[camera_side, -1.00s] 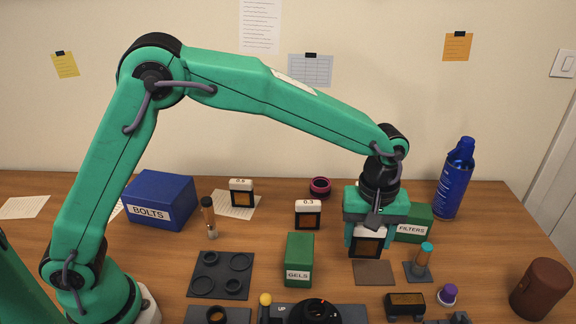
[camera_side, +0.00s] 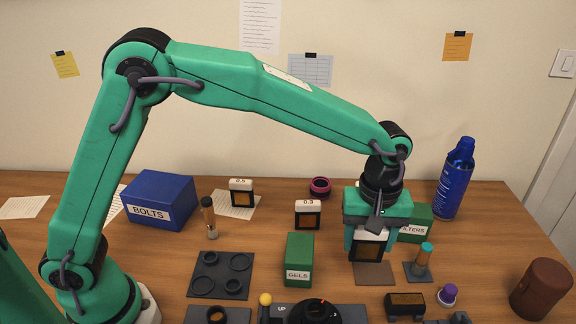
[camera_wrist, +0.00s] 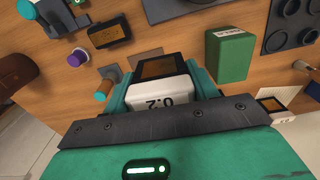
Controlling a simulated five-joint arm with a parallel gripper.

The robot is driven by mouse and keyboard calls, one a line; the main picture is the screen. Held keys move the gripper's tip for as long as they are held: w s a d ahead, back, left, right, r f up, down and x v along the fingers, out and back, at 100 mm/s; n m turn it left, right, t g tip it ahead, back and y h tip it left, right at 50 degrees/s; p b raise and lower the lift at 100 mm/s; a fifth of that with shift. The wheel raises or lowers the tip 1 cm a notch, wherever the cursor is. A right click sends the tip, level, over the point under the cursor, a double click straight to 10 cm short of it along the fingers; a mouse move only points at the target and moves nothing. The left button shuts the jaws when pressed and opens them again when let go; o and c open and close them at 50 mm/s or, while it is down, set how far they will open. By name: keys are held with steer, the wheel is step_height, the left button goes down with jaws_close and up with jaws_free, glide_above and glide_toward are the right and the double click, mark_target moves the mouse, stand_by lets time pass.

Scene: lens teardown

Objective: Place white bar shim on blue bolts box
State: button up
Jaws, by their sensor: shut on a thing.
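My gripper (camera_side: 369,240) is shut on a shim with a white bar top and a dark frame around an amber window (camera_side: 366,250). In the wrist view the held shim (camera_wrist: 172,96) sits between the green fingers, its white bar marked 0.2. It is upright, just above or at the back edge of a flat brown plate (camera_side: 374,273); I cannot tell whether it touches. The blue box labelled BOLTS (camera_side: 160,200) stands closed at the back left, far from my gripper. Two similar white-topped shims stand on the table, one marked 0.3 (camera_side: 307,214), the other (camera_side: 241,193) farther back.
A green GELS box (camera_side: 299,260) stands left of my gripper, and a green FILTERS box (camera_side: 415,222) close behind it on the right. A teal-capped tool stand (camera_side: 422,262) is just right.

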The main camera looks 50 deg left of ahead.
steer(key=a+r+n, duration=0.3)
steer(key=a+n, duration=0.1)
steer(key=a, duration=0.8)
steer(key=a+r+n, duration=0.3)
steer(key=a+n, duration=0.1)
steer(key=a, duration=0.7)
steer(key=s+a+r+n, duration=0.2)
steer(key=s+a+n, duration=0.3)
steer(key=s+a, duration=0.3)
steer(key=s+a+r+n, duration=0.2)
steer(key=s+a+n, duration=0.3)
steer(key=a, duration=0.5)
steer(key=s, duration=0.2)
steer(key=shift+s+n, duration=0.3)
steer(key=shift+s, duration=0.1)
steer(key=shift+a, duration=0.15)
glide_toward(156, 185)
steer(key=shift+f, duration=1.8)
steer(key=shift+f, duration=0.2)
